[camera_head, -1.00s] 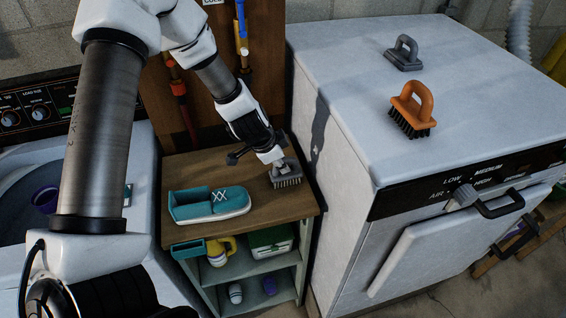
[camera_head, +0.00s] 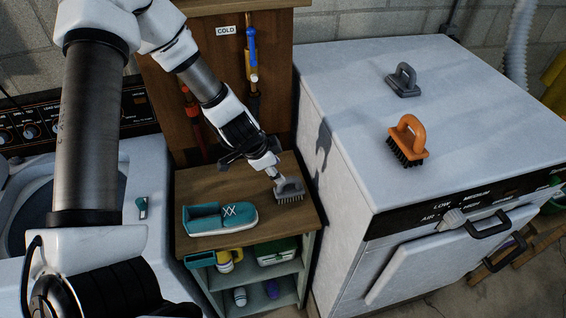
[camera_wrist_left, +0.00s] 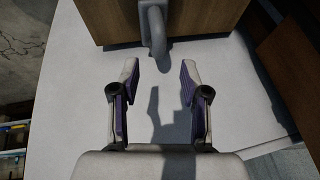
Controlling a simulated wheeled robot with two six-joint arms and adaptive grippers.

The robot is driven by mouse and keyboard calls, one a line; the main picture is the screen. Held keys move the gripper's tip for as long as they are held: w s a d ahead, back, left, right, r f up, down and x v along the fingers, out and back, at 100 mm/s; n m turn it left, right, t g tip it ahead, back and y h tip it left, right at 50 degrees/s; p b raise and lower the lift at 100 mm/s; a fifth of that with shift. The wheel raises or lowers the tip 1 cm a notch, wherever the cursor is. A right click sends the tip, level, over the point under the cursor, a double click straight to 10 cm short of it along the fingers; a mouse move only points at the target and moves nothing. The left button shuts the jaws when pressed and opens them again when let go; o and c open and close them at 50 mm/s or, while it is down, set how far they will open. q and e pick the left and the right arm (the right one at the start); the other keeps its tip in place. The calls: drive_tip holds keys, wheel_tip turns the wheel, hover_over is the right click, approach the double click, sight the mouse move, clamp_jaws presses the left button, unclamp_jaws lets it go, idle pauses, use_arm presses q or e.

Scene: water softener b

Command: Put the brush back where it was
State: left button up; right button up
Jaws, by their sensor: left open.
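A grey brush (camera_head: 290,191) with dark bristles stands on the wooden top (camera_head: 262,228) of the small shelf, near its right side. My left gripper (camera_head: 270,168) is just behind and to the left of it in the head view. In the left wrist view the gripper (camera_wrist_left: 156,78) is open, with nothing between its fingers. A grey handle (camera_wrist_left: 153,32) shows just beyond the fingertips there. Another grey brush (camera_head: 403,82) and an orange brush (camera_head: 407,141) stand on the white machine at right. My right gripper is not in view.
The white machine (camera_head: 345,130) rises close to the shelf's right side. Pipes and a wooden board (camera_head: 220,60) are behind. A washer (camera_head: 150,250) is at left.

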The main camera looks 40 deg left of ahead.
use_arm(q)
drive_tip(key=s+d+f+n+g, duration=0.1)
drive_tip(key=s+d+f+n, duration=0.2)
drive_tip(key=s+f, duration=0.2)
drive_tip(key=s+d+f+n+g+p, duration=0.1)
drive_tip(key=s+f, duration=0.4)
drive_tip(key=s, duration=0.6)
drive_tip(key=s+d+f+n+g+y, duration=0.1)
drive_tip(key=s+d+f+n+g, duration=0.2)
drive_tip(key=s+d+f+n, duration=0.2)
drive_tip(key=s, duration=0.3)
drive_tip(key=shift+s+d, duration=0.2)
drive_tip(key=shift+d, duration=0.15)
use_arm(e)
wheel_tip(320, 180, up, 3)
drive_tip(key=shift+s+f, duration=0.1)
use_arm(q)
drive_tip(key=shift+f, duration=0.1)
